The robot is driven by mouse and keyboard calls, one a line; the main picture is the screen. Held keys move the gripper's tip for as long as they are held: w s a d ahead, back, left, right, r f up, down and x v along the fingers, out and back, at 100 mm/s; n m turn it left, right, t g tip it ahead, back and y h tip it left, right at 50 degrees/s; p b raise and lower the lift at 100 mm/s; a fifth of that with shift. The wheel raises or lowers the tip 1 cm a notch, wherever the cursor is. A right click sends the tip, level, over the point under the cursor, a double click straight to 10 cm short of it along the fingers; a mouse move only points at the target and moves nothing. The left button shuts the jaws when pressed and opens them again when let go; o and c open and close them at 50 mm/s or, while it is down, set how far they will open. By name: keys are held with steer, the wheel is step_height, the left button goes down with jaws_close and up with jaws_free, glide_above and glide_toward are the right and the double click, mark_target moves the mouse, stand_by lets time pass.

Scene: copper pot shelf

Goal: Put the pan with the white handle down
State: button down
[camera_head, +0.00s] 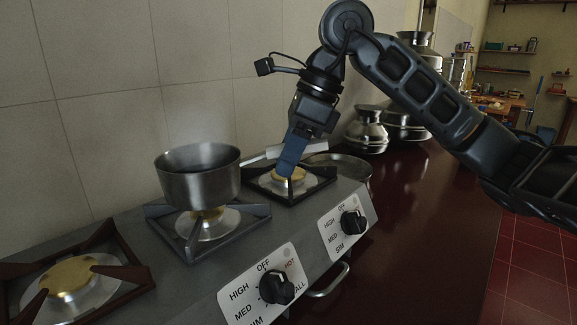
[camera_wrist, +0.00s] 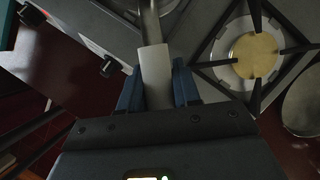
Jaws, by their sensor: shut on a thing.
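The metal pan with the white handle (camera_head: 198,178) is upright over the middle burner (camera_head: 208,225) in the head view. I cannot tell whether its base touches the burner's grate or hangs just above it. Its white handle (camera_head: 311,149) points right, over the right burner (camera_head: 288,180). My gripper (camera_head: 291,160) reaches down from above and is shut on this handle. In the wrist view the white handle (camera_wrist: 155,72) lies between my two blue fingers; the pan's body is out of that frame.
The left burner (camera_head: 72,278) is bare. Control knobs (camera_head: 277,287) and a bar handle (camera_head: 328,283) line the stove's front. A round flat metal dish (camera_head: 350,163) lies right of the stove. Metal jugs (camera_head: 367,132) stand behind on the dark red counter. A tiled wall runs along the back.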

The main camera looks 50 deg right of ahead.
steer(key=shift+f, duration=1.15)
steer(key=c, duration=0.8)
jaws_free()
steer(key=v, duration=1.2)
